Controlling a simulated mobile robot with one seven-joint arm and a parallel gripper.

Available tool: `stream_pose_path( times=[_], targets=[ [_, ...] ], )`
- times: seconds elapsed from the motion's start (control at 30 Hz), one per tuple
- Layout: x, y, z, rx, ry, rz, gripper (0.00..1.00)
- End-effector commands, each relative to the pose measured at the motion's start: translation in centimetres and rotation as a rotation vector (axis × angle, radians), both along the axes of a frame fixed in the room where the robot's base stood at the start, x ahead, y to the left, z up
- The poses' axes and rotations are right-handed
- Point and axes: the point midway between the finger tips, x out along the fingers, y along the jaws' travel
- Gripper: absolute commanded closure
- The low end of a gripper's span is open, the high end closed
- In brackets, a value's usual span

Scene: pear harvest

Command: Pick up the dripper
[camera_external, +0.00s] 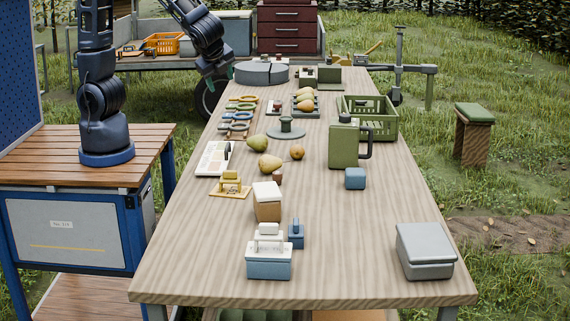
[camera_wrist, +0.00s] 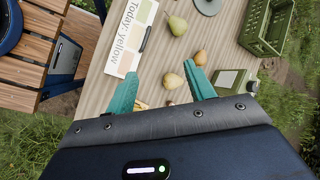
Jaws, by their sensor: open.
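No object shows clearly as a dripper, so I cannot tell which one it is. A small yellow stand (camera_external: 231,186) is on the left of the table, in front of the pears; a bit of yellow shows beside my left finger in the wrist view (camera_wrist: 141,105). A green round base with a knob (camera_external: 286,130) stands mid-table and is partly cut off in the wrist view (camera_wrist: 208,5). My gripper (camera_wrist: 162,73) is open and empty, its teal fingers apart above the table. In the external view my arm reaches over the table's far left edge.
Pears (camera_external: 270,164) lie mid-table beside a colour card (camera_external: 214,158) reading "Today: yellow". A green canister (camera_external: 344,145) and green crate (camera_external: 380,117) stand to the right. Lidded boxes (camera_external: 268,262) and a grey case (camera_external: 425,250) are nearer.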

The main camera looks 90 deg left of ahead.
Motion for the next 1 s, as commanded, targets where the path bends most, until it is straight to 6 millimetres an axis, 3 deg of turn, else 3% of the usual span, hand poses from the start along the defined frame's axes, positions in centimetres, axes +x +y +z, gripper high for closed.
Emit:
stream_pose_path(
  times=[0.5,1.0],
  targets=[
    [7.4,-5.7,-9.3,0.324,0.229,-0.445,0.46],
    [11.3,-13.2,-20.2,0.592,0.401,-0.878,0.46]
  ],
)
